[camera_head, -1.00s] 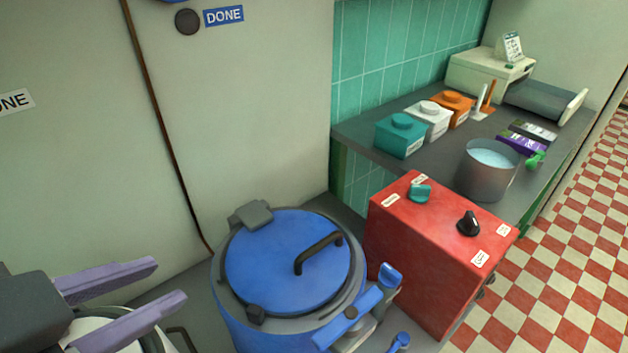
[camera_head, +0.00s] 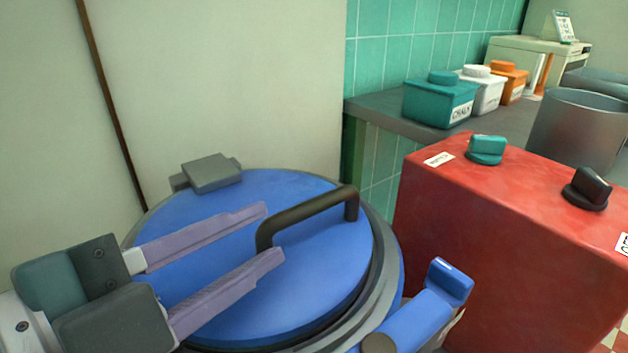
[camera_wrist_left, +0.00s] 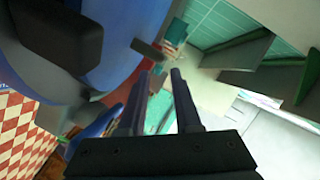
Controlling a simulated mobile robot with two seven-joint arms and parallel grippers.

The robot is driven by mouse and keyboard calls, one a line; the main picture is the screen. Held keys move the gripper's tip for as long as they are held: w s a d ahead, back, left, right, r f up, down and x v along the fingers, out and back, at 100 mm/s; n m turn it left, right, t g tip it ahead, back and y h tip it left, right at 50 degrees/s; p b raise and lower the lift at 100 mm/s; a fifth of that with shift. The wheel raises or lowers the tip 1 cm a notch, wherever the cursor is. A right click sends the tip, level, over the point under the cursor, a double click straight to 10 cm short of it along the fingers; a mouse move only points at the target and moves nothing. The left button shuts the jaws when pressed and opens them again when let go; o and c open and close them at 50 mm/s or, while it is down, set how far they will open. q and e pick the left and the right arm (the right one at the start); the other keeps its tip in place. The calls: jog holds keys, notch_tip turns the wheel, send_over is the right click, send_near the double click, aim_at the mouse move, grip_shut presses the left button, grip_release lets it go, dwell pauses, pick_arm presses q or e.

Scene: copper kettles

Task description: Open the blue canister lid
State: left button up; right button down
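The blue canister (camera_head: 398,283) has a round blue lid (camera_head: 215,290) lying shut on its rim, with a black bar handle (camera_head: 310,210) on top and a grey hinge block (camera_head: 212,172) at the back. My left gripper (camera_head: 266,233) reaches over the lid from the left with its two purple fingers apart. In the head view its fingertips lie on either side of the handle's left post; I cannot tell whether they touch it. The fingers (camera_wrist_left: 160,72) also show spread and empty in the left wrist view. My right gripper is not in view.
A blue lever (camera_head: 415,318) sticks out at the canister's front right. A red box (camera_head: 500,230) with teal and black knobs stands close on the right. A counter behind holds a teal box (camera_head: 437,103) and a metal pot (camera_head: 575,130). The wall is close behind.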

aim_at(301, 214)
pick_arm(q)
jog(key=b+x, duration=0.1)
jog(key=x, duration=0.7)
jog(key=shift+w+d+b, duration=0.25)
jog(key=shift+w+b, duration=0.05)
jog(key=shift+b, duration=0.05)
jog(key=shift+f, duration=0.1)
grip_shut()
dwell(0.9)
